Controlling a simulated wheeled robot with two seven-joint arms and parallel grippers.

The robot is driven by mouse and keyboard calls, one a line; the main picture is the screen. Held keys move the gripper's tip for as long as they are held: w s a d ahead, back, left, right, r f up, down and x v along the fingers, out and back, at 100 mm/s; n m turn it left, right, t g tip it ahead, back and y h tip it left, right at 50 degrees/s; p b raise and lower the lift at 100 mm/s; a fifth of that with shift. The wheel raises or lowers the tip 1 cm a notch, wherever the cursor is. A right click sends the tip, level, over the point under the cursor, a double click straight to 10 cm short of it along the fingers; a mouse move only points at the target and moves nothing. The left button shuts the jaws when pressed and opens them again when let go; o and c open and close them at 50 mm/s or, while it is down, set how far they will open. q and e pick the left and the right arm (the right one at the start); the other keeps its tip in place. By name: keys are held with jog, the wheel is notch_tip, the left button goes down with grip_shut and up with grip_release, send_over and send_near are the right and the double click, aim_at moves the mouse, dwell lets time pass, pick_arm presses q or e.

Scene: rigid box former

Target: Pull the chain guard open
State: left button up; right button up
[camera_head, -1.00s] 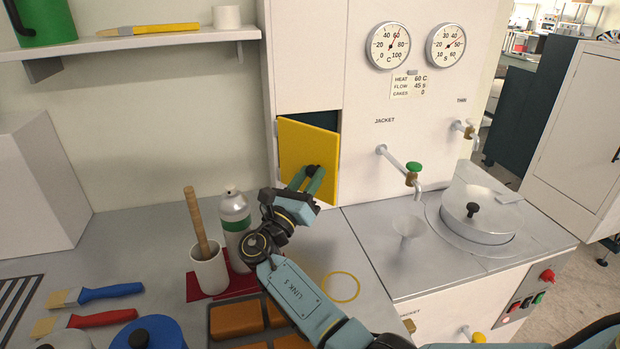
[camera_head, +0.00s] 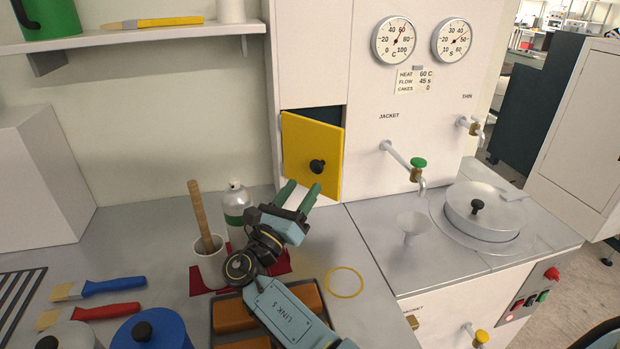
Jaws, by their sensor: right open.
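The chain guard appears to be the yellow hinged panel (camera_head: 308,142) on the front of the white machine. It stands partly swung out, with a dark opening showing above and behind it. A black knob (camera_head: 317,167) sits on its lower right part. My right gripper (camera_head: 298,192) is just below the panel, with its green fingers apart and pointing up toward it. The fingers are empty and clear of the knob. My left gripper is not in view.
A spray bottle (camera_head: 236,205) and a white cup (camera_head: 209,262) with a wooden handle stand left of my arm. A tray of brown blocks (camera_head: 233,316) lies beneath it. Taps (camera_head: 416,170), a funnel (camera_head: 413,226) and a lidded pot (camera_head: 484,212) are to the right.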

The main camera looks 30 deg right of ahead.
jog(key=v, duration=0.7)
jog(key=shift+s+a+b, duration=0.2)
jog(key=shift+a+b, duration=0.1)
jog(key=shift+b, duration=0.05)
jog(key=shift+f, duration=0.1)
